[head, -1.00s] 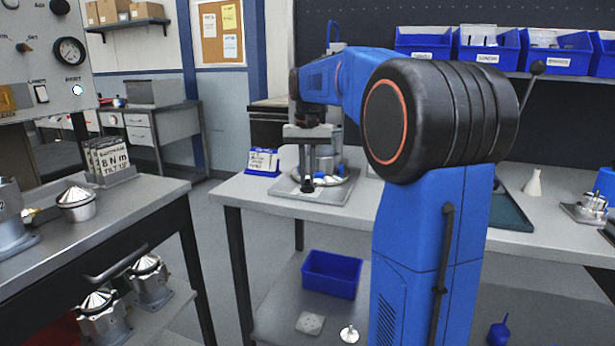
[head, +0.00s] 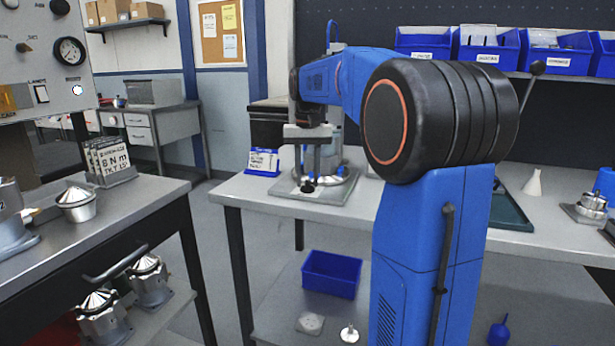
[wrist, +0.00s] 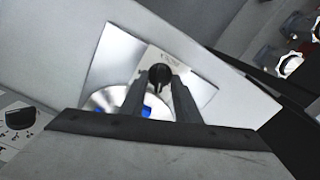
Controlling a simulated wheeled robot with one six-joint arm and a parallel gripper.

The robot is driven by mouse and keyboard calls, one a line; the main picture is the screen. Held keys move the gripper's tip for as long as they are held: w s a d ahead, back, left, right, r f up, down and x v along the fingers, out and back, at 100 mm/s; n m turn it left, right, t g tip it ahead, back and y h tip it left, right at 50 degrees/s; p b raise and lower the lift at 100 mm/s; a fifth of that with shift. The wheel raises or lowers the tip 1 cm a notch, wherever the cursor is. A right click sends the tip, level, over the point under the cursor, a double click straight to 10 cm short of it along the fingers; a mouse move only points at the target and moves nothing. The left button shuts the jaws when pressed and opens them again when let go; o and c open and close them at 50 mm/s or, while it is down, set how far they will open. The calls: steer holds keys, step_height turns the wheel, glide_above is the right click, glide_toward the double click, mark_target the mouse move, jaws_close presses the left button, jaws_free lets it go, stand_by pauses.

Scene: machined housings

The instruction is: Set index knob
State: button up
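The black index knob (wrist: 160,76) sits on a light square plate beside a shiny round disc (wrist: 103,101) with blue spots. In the head view the knob (head: 307,187) is a small dark spot at the front of the fixture's base plate. My gripper (wrist: 160,84) points down at the knob. Its two fingers stand apart with a gap, and the knob shows between their tips in the wrist view. My gripper (head: 307,176) is just above the knob in the head view. I cannot tell whether a finger touches it. The knob's far side is hidden.
A blue card holder (head: 263,162) stands left of the fixture on the grey bench (head: 245,190). A green tray (head: 510,212) and a white cone (head: 533,182) are to the right. My arm hides the middle of the bench. A blue bin (head: 331,274) is on the shelf below.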

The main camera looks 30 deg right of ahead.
mark_target(307, 181)
steer(key=shift+r, duration=0.1)
step_height(307, 181, up, 17)
stand_by(0.6)
steer(key=shift+r, duration=0.1)
stand_by(0.4)
steer(key=s+a+f+n+t, duration=0.1)
steer(key=s+a+f, duration=0.4)
steer(key=s+f, duration=0.5)
steer(key=s+a+f+n+t, duration=0.2)
steer(key=s+a+f, duration=0.4)
steer(key=s+f, duration=0.4)
steer(key=s+a+f+n+t, duration=0.1)
steer(key=s+a+f, duration=0.4)
steer(key=s+f, duration=0.5)
step_height(307, 181, down, 4)
steer(key=shift+s+a+n+t, duration=0.2)
steer(key=shift+a+n+t, duration=0.2)
steer(key=shift+n, duration=0.5)
